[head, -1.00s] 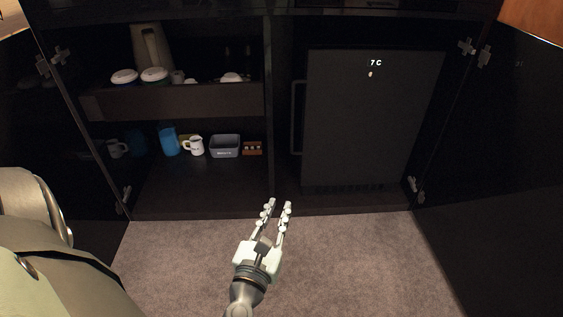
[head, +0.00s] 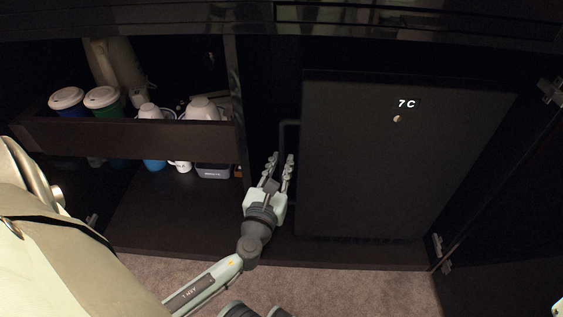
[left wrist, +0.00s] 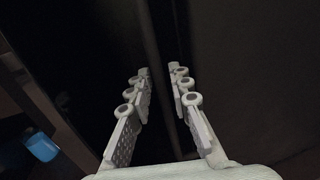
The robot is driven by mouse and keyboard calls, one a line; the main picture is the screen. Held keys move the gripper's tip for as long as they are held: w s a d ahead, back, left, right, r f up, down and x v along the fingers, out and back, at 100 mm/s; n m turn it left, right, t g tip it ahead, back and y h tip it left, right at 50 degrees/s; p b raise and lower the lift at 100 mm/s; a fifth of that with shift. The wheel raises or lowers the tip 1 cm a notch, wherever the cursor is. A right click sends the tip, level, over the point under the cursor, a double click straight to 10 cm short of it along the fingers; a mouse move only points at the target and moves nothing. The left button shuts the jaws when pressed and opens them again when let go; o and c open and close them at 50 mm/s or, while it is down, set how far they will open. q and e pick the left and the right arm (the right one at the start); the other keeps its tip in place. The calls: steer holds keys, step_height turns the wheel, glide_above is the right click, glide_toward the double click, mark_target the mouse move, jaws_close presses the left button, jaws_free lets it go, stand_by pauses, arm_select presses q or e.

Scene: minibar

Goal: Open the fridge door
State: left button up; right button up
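The dark fridge (head: 400,165) stands in the right half of the cabinet with its door shut; its display reads 7 C. A dark bar handle (head: 289,124) runs along the left side of the door. My left gripper (head: 282,157) is open at the handle's lower part, fingers pointing into the cabinet. In the left wrist view the open fingers (left wrist: 158,70) have a dark vertical bar between them, apparently the handle; contact cannot be told. The handle's lower part is hidden behind the gripper. My right gripper is not in view.
A pulled-out drawer (head: 130,138) with lidded cups and a jug is left of the gripper. Below it are mugs, a grey box (head: 213,172) and a blue cup (left wrist: 42,147). An open cabinet door stands at the right. Carpet (head: 350,280) lies in front.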

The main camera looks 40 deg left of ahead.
arm_select(q)
steer(key=shift+w+a, duration=0.1)
steer(key=shift+w, duration=0.15)
jaws_close()
stand_by(0.3)
